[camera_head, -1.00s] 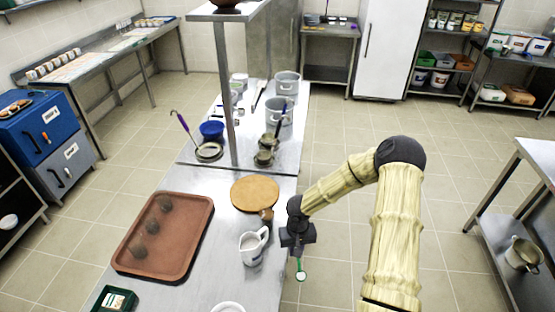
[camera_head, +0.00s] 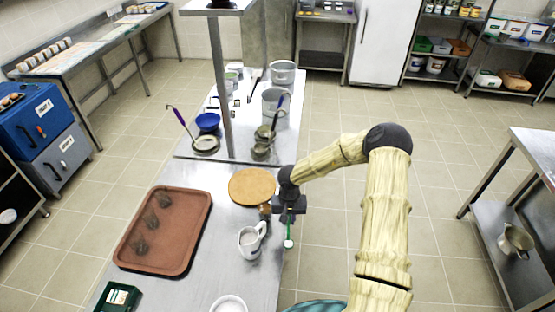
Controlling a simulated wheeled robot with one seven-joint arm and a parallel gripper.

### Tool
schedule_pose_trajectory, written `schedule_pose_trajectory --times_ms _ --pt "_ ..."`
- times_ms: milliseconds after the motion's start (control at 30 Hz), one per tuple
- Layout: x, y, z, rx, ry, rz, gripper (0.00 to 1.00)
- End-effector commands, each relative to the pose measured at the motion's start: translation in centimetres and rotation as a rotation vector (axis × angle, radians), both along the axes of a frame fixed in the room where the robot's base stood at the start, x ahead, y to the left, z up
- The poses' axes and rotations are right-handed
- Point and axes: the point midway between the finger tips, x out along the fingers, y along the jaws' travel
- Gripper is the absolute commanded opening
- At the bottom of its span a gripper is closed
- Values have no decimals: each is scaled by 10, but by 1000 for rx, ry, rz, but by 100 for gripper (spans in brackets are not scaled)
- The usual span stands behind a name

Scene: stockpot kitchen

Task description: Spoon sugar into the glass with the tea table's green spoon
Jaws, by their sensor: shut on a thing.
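My gripper (camera_head: 289,207) is shut on the green spoon (camera_head: 288,231) and holds it pointing down at the counter's right edge. The spoon's lower end looks pale; I cannot tell whether sugar lies in it. A white jug-like vessel with a handle (camera_head: 249,242) stands on the counter to the left of the spoon, apart from it. A white round bowl (camera_head: 228,304) is cut off by the bottom edge, and its contents are unclear. I cannot make out a clear glass or identify the sugar.
A brown tray (camera_head: 129,256) with several dark round things lies on the left of the counter. A round wooden board (camera_head: 252,186) lies behind the jug. A dark green box (camera_head: 117,297) stands at front left. A shelf post (camera_head: 222,95) rises farther back.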

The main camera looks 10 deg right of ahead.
Motion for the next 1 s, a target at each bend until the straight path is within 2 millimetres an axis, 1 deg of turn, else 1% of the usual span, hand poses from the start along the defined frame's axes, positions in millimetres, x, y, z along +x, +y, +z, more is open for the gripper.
schedule_pose_trajectory --times_ms 33,100,300,500,600,667,1000 --pt "14 3 23 3 -2 -49 0" --pt "31 4 39 2 -2 -123 0" --pt "74 9 83 2 -1 -334 0" --pt "107 13 123 1 0 -537 0" --pt "117 14 134 0 2 -607 0" --pt "120 15 137 0 2 -635 0" --pt "123 14 136 0 2 -656 0"
